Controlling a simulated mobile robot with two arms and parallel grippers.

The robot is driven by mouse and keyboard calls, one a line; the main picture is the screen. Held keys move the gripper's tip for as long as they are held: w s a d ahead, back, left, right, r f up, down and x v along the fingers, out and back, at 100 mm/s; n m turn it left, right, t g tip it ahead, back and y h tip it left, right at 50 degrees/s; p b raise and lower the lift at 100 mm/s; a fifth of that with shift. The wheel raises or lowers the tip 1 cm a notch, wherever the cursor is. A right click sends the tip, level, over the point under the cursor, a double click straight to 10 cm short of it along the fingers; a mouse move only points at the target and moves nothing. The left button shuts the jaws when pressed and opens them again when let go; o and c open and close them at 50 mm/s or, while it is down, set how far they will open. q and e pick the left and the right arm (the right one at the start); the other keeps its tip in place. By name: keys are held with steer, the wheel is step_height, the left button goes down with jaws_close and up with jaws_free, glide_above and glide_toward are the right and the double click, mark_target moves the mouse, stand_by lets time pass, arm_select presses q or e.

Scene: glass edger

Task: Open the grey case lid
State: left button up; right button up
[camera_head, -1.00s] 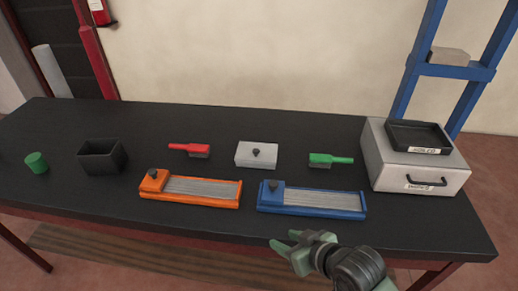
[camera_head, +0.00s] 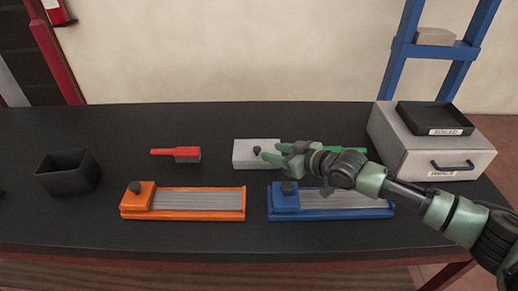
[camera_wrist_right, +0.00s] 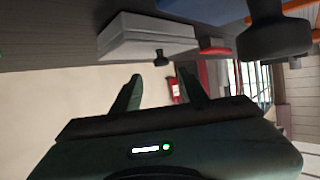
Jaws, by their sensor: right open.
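The grey case (camera_head: 242,154) sits on the dark table with its lid down and a small dark knob (camera_head: 257,149) on top. In the right wrist view the case (camera_wrist_right: 140,40) appears tilted, its knob (camera_wrist_right: 160,57) just beyond and between the fingertips. My right gripper (camera_head: 272,151) is open and empty, its fingers pointing at the knob from the right. In the head view the fingers overlap the case's right side. I cannot tell whether they touch it.
A red-handled brush (camera_head: 176,152) lies left of the case. A green-handled brush (camera_head: 350,150) is partly hidden by my right arm. Orange (camera_head: 150,200) and blue (camera_head: 290,200) holders stand in front. A black bin (camera_head: 68,180) is left; a white drawer box (camera_head: 410,150) is right.

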mark_target(258, 148)
steer(key=shift+w+a+f, duration=0.15)
steer(key=shift+w+a, duration=0.3)
steer(key=shift+a, duration=0.1)
steer(key=x, duration=0.3)
steer(key=shift+a+f, duration=0.15)
steer(key=shift+x, duration=0.75)
steer(key=shift+c, duration=0.6)
jaws_close()
arm_select(q)
steer(key=shift+s+d+r, duration=0.2)
steer(key=shift+s+d, duration=0.35)
steer(key=shift+s, duration=0.1)
steer(key=shift+w+a, duration=0.1)
steer(key=shift+a, duration=0.15)
arm_select(e)
steer(key=shift+w, duration=0.1)
